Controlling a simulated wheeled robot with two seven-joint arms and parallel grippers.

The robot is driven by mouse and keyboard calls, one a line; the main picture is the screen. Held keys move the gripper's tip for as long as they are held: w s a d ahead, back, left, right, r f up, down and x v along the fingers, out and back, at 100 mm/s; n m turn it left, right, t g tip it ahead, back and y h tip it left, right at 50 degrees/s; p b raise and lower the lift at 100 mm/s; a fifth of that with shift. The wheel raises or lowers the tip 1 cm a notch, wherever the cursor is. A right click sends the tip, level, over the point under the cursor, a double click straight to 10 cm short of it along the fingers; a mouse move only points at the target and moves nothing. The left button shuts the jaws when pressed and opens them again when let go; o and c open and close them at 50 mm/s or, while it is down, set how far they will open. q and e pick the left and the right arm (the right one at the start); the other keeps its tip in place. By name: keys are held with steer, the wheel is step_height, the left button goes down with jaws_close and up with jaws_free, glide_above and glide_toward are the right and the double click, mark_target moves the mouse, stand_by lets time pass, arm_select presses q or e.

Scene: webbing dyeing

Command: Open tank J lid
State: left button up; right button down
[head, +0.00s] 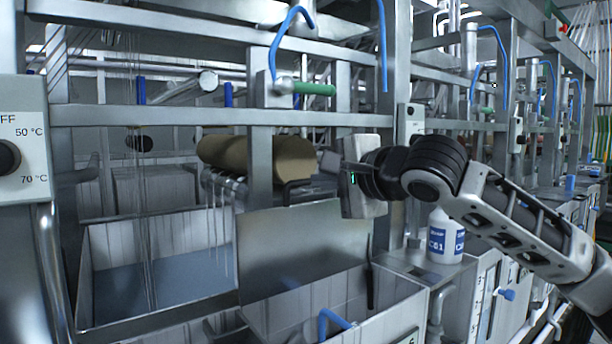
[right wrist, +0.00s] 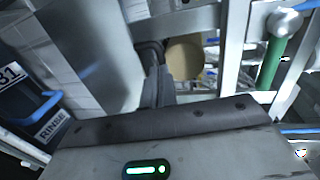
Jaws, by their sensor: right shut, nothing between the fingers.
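My right gripper (head: 362,180) is in front of the frame, above the open tank (head: 385,305) at the bottom of the head view. In the right wrist view its dark fingers (right wrist: 152,50) are together and empty. A flat metal plate (head: 305,245) stands upright at the tank's back, below and left of the gripper; it looks like a raised lid. A thin black strip (head: 370,285) is at its right edge. The letter J is not legible on any tank, so I cannot tell which tank is J. My left gripper is not in view.
A second open tank (head: 88,275) with bluish liquid is at the left. A white bottle (head: 445,238) stands at the right. A RINSE label (right wrist: 52,124) shows in the wrist view.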

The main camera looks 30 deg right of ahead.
mark_target(296, 182)
steer(key=p+x, duration=0.1)
steer(key=x, duration=0.3)
steer(key=shift+w+f, duration=0.15)
steer(key=shift+w, duration=0.4)
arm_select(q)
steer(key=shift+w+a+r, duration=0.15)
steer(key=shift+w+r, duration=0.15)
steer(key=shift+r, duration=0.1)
